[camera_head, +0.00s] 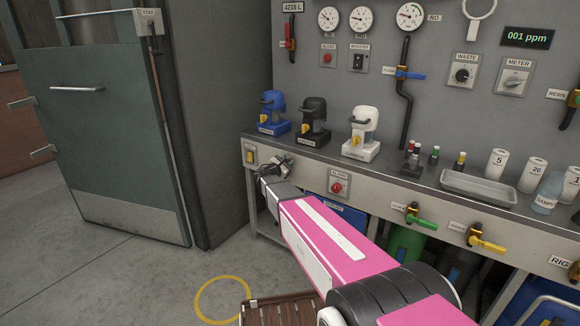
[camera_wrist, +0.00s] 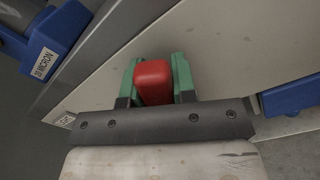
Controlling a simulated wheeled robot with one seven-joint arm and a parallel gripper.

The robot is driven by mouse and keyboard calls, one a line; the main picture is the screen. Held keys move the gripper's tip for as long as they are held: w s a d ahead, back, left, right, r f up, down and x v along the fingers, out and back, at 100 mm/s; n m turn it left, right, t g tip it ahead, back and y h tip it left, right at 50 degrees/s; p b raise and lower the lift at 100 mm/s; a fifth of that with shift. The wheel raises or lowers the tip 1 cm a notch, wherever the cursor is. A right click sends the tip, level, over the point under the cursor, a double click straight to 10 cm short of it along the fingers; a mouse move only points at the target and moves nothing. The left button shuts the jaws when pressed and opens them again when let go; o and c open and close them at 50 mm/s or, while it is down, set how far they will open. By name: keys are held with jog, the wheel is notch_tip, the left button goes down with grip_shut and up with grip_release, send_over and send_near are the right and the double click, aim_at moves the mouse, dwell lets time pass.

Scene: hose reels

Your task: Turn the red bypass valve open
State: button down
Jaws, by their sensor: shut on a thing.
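A red handle (camera_wrist: 154,82) shows in the wrist view, at the front panel of the bench; I take it to be the red bypass valve. My gripper (camera_wrist: 155,78) has its two green fingers shut on it, one on each side. In the head view my gripper (camera_head: 277,165) is at the bench's front edge, near its left end. The handle is hidden there behind my gripper and arm. The valve's body and label are not readable.
Blue (camera_head: 273,112), black (camera_head: 314,121) and white (camera_head: 361,134) housings stand on the bench just above. A red alarm button (camera_head: 337,187) is on the front panel to the right. Green (camera_head: 414,216) and yellow (camera_head: 478,238) valves lie further right. The floor at left is clear.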

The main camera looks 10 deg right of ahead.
jog(key=shift+w+a+r+n, duration=0.1)
jog(key=shift+w+a+n, duration=0.25)
jog(key=shift+n, duration=0.6)
jog(key=shift+w+a+r+n, duration=0.1)
jog(key=shift+w+a+n, duration=0.3)
jog(key=shift+n, duration=0.5)
jog(key=shift+w+a+r+n, duration=0.1)
jog(key=shift+w+a+n, duration=0.25)
jog(key=shift+n, duration=0.6)
jog(key=c, duration=0.9)
grip_release()
jog(key=v, duration=1.1)
jog(key=shift+w, duration=0.1)
